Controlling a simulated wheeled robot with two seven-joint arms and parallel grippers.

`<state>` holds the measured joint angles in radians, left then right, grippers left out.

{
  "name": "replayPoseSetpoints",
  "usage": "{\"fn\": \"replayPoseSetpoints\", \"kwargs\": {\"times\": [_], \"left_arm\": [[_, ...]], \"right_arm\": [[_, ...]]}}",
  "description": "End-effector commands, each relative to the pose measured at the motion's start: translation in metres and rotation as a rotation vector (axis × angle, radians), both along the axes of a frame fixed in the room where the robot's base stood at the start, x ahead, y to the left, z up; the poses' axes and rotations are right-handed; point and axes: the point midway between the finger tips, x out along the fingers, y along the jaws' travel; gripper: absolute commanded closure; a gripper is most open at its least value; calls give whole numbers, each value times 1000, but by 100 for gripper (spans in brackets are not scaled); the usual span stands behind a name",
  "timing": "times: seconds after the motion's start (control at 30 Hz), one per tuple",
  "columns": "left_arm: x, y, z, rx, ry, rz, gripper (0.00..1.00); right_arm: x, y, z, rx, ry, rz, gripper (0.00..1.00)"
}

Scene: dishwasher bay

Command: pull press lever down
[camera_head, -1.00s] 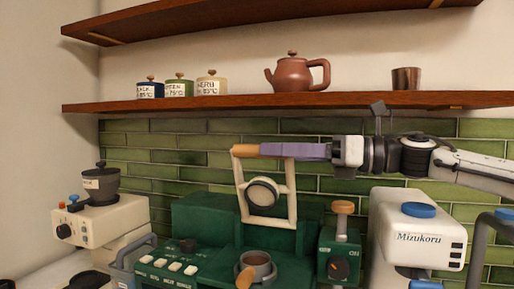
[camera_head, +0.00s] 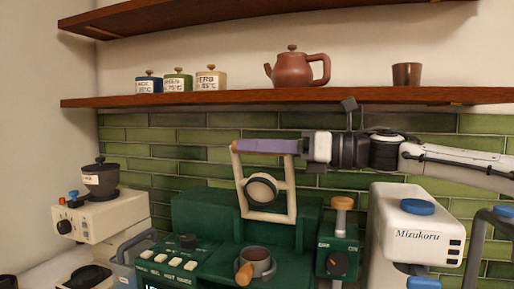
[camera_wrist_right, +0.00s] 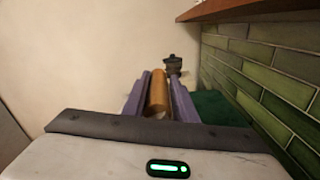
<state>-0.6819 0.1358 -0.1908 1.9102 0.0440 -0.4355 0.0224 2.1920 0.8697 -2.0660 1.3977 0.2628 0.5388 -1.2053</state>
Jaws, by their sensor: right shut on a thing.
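The press lever is a cream frame (camera_head: 291,190) with a round head in its middle, standing upright above the green machine (camera_head: 205,212). Its wooden handle runs across the top. My right gripper (camera_head: 250,146) reaches in from the right, its purple fingers lying along the handle and shut on it. They hide most of the handle in the head view. In the right wrist view the orange-brown handle (camera_wrist_right: 158,92) lies between the two purple fingers. A grey cup with a wooden handle (camera_head: 257,262) sits below the lever. My left gripper is not in view.
A shelf (camera_head: 200,101) with a teapot (camera_head: 293,70), canisters and a brown cup runs above my right arm. A grinder (camera_head: 100,215) stands left. A white Mizukoru machine (camera_head: 412,225) stands right, below my arm. Green tiles are behind.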

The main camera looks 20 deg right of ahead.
Motion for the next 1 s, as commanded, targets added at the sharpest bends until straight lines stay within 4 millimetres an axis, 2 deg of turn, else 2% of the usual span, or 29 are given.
{"fn": "replayPoseSetpoints", "kwargs": {"times": [0.27,0.6,0.7,1.0], "left_arm": [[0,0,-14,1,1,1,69],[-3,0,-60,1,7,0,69],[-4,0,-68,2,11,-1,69],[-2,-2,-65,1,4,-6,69]], "right_arm": [[-8,7,-11,-28,-34,7,100],[-41,28,-38,-169,-248,3,100],[-51,34,-45,-202,-297,2,100],[-61,41,-53,-205,-300,-1,100]]}}
